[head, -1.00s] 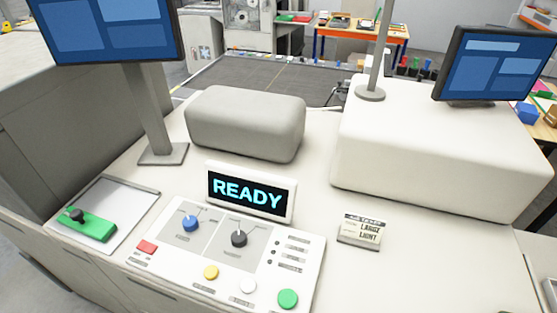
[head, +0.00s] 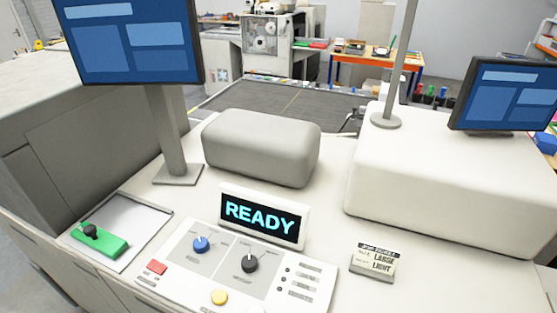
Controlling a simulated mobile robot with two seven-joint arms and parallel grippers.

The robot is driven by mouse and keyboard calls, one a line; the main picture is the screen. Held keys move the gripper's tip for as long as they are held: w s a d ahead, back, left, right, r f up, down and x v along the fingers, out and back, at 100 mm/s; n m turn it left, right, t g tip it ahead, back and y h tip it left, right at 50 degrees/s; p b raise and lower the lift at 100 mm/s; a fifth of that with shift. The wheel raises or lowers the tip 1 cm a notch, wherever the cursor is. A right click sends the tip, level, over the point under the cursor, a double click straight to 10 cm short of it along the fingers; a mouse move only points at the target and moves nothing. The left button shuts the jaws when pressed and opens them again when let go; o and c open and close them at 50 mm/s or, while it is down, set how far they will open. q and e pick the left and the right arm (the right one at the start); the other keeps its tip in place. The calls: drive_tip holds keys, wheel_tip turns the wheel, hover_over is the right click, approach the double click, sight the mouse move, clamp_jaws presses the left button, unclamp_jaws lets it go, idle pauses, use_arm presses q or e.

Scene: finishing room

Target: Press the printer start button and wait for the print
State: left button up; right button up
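The printer's control panel (head: 210,267) lies on the white counter at the bottom centre. It carries a red button (head: 157,267), a blue knob (head: 201,244), a black knob (head: 250,263) and a yellow button (head: 219,297). The panel's lower right part is cut off by the frame edge, and no green button shows there now. A display (head: 262,217) behind the panel reads READY. A small job ticket (head: 374,262) to the right reads LARGE and LIGHT. Neither of my grippers is in view.
A green block with a black knob (head: 100,240) sits on a pale tray at left. A grey rounded box (head: 262,148), a monitor on a post (head: 138,40) and a large white housing (head: 440,185) stand behind.

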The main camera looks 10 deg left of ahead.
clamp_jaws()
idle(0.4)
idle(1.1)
